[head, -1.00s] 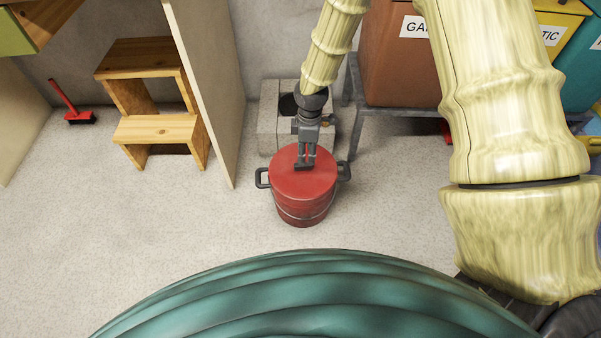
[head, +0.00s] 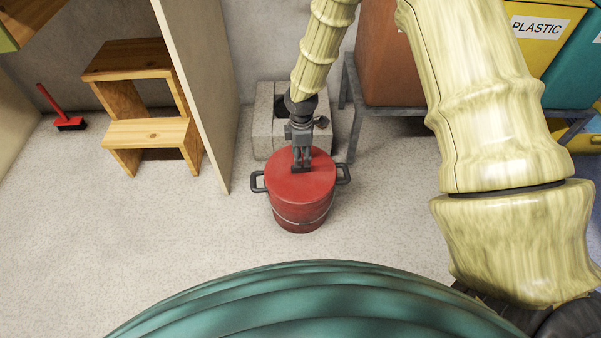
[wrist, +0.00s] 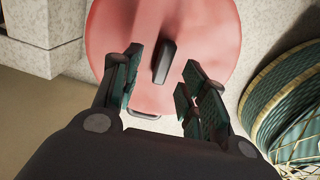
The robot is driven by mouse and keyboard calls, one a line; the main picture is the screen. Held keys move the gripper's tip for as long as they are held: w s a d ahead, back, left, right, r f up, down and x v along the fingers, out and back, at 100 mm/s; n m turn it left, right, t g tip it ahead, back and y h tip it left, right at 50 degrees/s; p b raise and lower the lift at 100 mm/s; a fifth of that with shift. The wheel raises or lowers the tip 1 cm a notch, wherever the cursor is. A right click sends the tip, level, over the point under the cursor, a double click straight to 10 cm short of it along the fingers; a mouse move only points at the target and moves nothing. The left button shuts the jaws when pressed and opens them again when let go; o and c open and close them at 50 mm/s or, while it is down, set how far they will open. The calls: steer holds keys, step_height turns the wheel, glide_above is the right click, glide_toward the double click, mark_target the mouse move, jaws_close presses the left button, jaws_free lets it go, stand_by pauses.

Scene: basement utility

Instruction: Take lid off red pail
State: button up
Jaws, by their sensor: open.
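The red pail (head: 301,212) stands upright on the floor with dark handles at its left and right sides. Its red lid (head: 318,184) sits on top and also fills the upper middle of the wrist view (wrist: 205,30). A dark bar-shaped knob (wrist: 164,61) stands at the lid's middle. My gripper (head: 301,168) is over the lid, close to the knob. In the wrist view my gripper (wrist: 155,83) is open, with one finger on each side of the knob's line and the knob just beyond the fingertips. Touch cannot be told.
Concrete blocks (head: 264,137) stand right behind the pail. A wooden step stool (head: 150,132) and an upright panel (head: 196,90) are to the left. A metal rack (head: 400,113) with bins is behind at right. The floor left of the pail is clear.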

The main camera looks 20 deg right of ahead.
mark_target(300, 170)
steer(key=f, duration=0.1)
steer(key=f+b, duration=0.1)
steer(key=f, duration=0.1)
steer(key=f+b, duration=0.1)
steer(key=shift+s+a+f, duration=0.25)
steer(key=shift+s+f, duration=0.05)
steer(key=shift+f, duration=0.05)
jaws_close()
